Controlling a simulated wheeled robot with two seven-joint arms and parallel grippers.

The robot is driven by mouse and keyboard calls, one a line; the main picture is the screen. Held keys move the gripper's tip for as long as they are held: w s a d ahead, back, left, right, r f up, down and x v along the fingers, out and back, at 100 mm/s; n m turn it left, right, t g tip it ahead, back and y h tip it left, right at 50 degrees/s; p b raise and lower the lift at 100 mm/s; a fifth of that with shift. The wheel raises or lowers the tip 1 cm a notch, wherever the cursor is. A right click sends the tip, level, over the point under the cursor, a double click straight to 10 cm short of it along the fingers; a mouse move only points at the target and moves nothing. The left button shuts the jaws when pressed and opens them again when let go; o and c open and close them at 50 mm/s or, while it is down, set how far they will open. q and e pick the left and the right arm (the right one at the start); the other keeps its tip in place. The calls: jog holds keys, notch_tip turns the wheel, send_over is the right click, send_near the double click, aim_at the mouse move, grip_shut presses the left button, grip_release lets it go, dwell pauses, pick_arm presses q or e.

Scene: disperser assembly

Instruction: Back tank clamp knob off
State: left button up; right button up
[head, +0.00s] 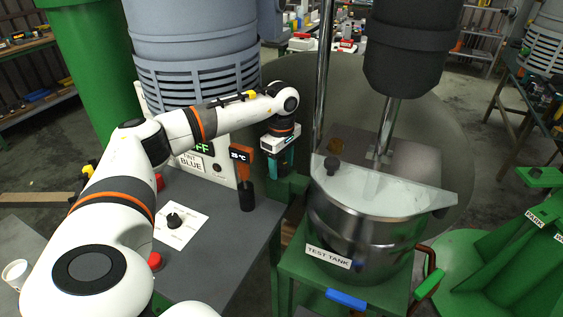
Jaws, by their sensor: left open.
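The steel test tank (360,235), labelled TEST TANK, stands on a green stand (300,268) right of centre. My left gripper (280,172) points down behind and left of the tank, with teal fingers, and it is open. A green bracket (294,187) at the tank's back left is just beside the fingertips. The back clamp knob cannot be made out; the gripper may hide it. I see nothing held in the fingers. My right gripper is not in view.
A clear lid (400,188) with a black knob covers the tank, below the dark disperser head and steel columns. An orange-topped handheld device (243,165) stands close left of my gripper. The grey control bench (215,240) has a dial and red buttons. A green handle (428,284) is at front right.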

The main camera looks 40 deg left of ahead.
pick_arm(q)
jog(key=shift+c, duration=0.4)
jog(key=c, duration=0.9)
